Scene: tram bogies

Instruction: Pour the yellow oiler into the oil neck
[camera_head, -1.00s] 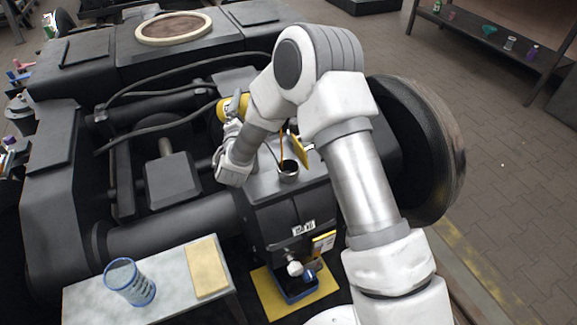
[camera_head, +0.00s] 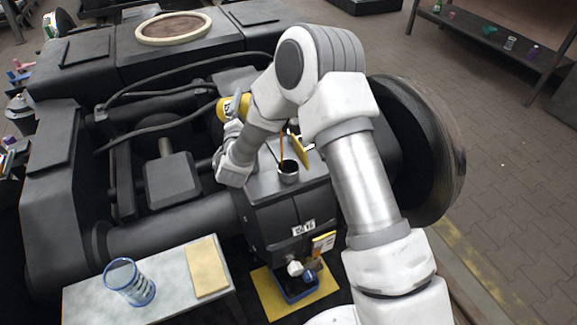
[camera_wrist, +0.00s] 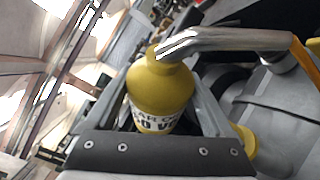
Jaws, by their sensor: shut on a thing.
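The yellow oiler (camera_head: 229,106) is tipped on its side above the dark gearbox, partly hidden by my arm. My gripper (camera_wrist: 168,108) is shut on its yellow body in the wrist view, where dark print shows on a white label. Its metal spout (camera_wrist: 235,40) points right, and an amber stream (camera_wrist: 303,58) leaves the tip. In the head view the stream (camera_head: 281,150) falls into the oil neck (camera_head: 288,172), a short cup on top of the gearbox. The level inside the neck is too small to tell. A yellow flap (camera_head: 297,144) stands beside the neck.
A light bench (camera_head: 175,283) at the front left holds a blue-rimmed glass (camera_head: 130,282) and a yellow pad (camera_head: 207,268). A large wheel (camera_head: 440,150) stands right of my arm.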

